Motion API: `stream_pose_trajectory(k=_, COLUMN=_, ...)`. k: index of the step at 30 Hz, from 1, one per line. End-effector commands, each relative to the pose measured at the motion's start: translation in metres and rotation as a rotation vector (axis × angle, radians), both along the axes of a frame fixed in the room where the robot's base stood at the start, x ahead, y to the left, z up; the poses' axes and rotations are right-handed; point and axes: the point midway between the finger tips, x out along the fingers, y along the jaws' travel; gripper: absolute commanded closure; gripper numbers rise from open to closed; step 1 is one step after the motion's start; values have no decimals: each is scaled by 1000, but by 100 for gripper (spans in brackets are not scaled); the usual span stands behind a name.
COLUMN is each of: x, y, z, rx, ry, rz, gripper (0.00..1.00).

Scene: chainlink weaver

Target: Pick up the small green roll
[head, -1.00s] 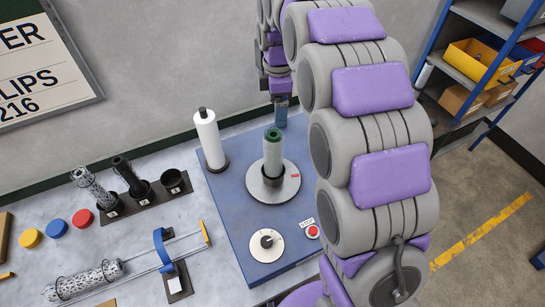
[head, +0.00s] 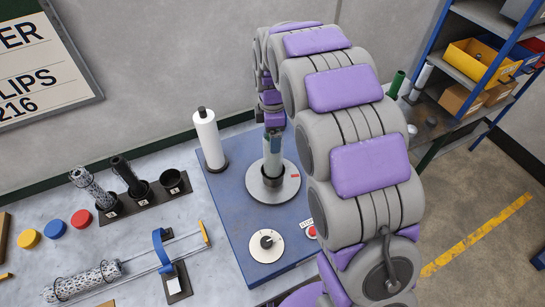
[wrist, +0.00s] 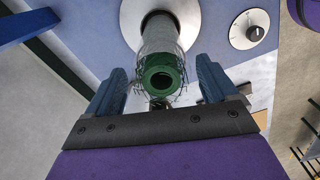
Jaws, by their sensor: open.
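The roll (head: 272,166) with a green core stands upright on the round metal plate (head: 290,186) of the blue machine. In the wrist view the roll (wrist: 160,73) shows its open green end ringed by frayed green mesh. My gripper (head: 273,138) is open at the top of the roll, pointing down. In the wrist view the two blue fingers of my gripper (wrist: 161,82) stand on either side of the roll's top, with gaps visible on both sides. The fingers hide the roll's upper part in the head view.
A white roll (head: 206,138) stands on the same blue base (head: 229,205), left of the roll. A dial (head: 266,246) and a red button (head: 311,233) are in front. A dark green cylinder (head: 396,84) stands behind my arm at the right. A rack of black cups (head: 145,196) is farther left.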

Motion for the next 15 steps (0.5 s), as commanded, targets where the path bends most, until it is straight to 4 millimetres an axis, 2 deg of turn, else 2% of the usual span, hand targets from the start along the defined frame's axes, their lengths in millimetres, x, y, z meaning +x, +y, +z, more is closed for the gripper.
stream_pose_trajectory(k=4, x=0, y=0, z=1, rx=0, ry=-1, rz=0, gripper=14)
stream_pose_trajectory(k=15, x=0, y=0, z=1, rx=0, ry=-1, rz=0, gripper=49)
